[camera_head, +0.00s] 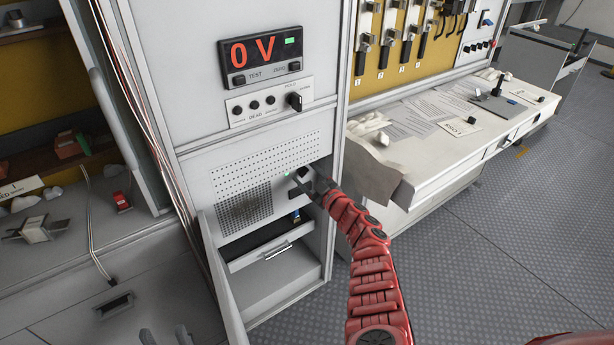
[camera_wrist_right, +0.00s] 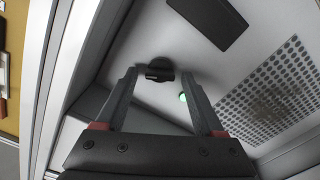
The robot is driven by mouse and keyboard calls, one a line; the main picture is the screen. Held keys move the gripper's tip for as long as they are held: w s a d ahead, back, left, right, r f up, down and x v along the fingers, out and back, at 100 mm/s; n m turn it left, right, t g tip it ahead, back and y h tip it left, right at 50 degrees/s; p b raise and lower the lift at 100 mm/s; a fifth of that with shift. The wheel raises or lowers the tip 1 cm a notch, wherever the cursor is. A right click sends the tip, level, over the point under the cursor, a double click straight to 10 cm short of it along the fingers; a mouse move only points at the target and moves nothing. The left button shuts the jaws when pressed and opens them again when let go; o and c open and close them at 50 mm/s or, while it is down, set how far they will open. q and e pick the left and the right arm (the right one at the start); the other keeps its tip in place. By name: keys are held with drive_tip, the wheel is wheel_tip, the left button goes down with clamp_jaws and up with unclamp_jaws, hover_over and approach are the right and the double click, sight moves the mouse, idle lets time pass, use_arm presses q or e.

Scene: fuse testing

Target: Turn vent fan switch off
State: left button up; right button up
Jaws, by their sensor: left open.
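The vent fan switch is a small black rotary knob (camera_wrist_right: 160,70) on the light grey panel, with a lit green lamp (camera_wrist_right: 183,97) beside it. The lamp also shows in the head view (camera_head: 287,173), next to the perforated vent grille (camera_head: 245,207). My right gripper (camera_wrist_right: 161,73) is open, its fingers apart with the knob between their tips, nearer the left finger. In the head view my right gripper (camera_head: 309,184) reaches the panel's right side and partly hides the knob. Only the tips of my left gripper (camera_head: 165,337) show at the bottom edge, apart and empty.
Above the vent panel, a display (camera_head: 261,54) reads 0 V, over a row of test jacks and a black knob (camera_head: 294,100). An open door (camera_head: 222,265) and a drawer (camera_head: 270,245) are below. A white table (camera_head: 400,150) stands right.

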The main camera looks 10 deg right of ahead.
clamp_jaws()
drive_tip(key=shift+n, duration=0.3)
drive_tip(key=n+b, duration=0.1)
drive_tip(key=n, duration=0.2)
drive_tip(key=shift+f+n+b, duration=0.25)
drive_tip(key=shift+n+b, duration=0.05)
drive_tip(key=shift+b, duration=0.1)
drive_tip(key=n+b, duration=0.1)
drive_tip(key=n, duration=0.1)
drive_tip(key=shift+a+n, duration=0.15)
drive_tip(key=shift+n, duration=0.15)
drive_tip(key=shift+n+b, duration=1.5)
drive_tip(key=shift+n, duration=1.1)
drive_tip(key=shift+s, duration=0.1)
drive_tip(key=shift+o, duration=0.9)
unclamp_jaws()
